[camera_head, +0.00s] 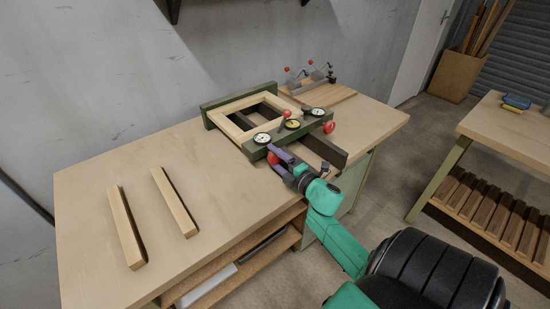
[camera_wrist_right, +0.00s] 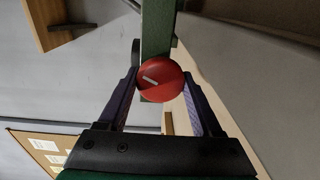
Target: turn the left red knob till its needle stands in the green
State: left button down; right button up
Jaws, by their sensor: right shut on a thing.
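The left red knob (camera_head: 272,159) sits on the front of the green press bar (camera_head: 254,152), under a round white gauge (camera_head: 262,138). The gauge is too small for me to read its needle or green zone. My right gripper (camera_head: 280,157) is at this knob, its purple fingers on either side. In the right wrist view the red knob (camera_wrist_right: 160,81) with a slanted white mark lies between my fingertips (camera_wrist_right: 160,88), which are shut on it. My left gripper is not in view.
A pale wooden frame (camera_head: 230,128) lies in the press. Two wooden strips (camera_head: 125,228) lie on the left of the bench (camera_head: 90,195). A clamp jig (camera_head: 308,80) stands behind.

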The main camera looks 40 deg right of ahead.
jog(key=o, duration=1.4)
jog(key=shift+c, duration=0.2)
jog(key=s+b, duration=0.2)
jog(key=s, duration=1.2)
jog(key=shift+s+r, duration=0.2)
jog(key=shift+s, duration=0.05)
